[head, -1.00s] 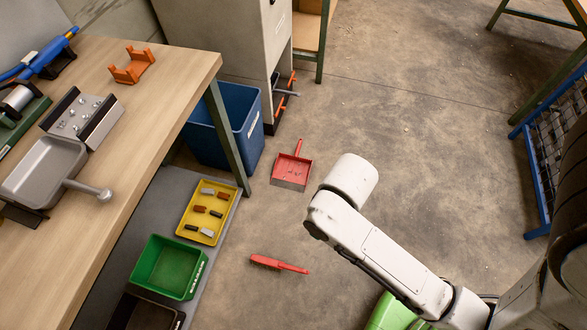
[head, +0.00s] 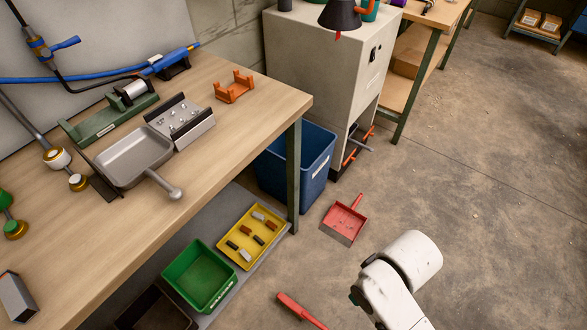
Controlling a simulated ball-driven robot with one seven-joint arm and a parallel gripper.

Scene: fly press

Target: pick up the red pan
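The red pan (head: 343,224) is a dustpan that lies on the concrete floor, its short handle pointing away to the upper right. It lies to the right of the bench leg and the blue bin, with nothing on top of it. Part of my white arm shows at the lower right, nearer the camera than the pan. My gripper is not in view.
A workbench (head: 75,287) with a grey pan (head: 133,158) fills the left. A blue bin (head: 318,165), yellow tray (head: 228,256) and green box (head: 203,272) stand near it. A red brush (head: 300,311) lies on the floor. The floor (head: 470,215) at right is clear.

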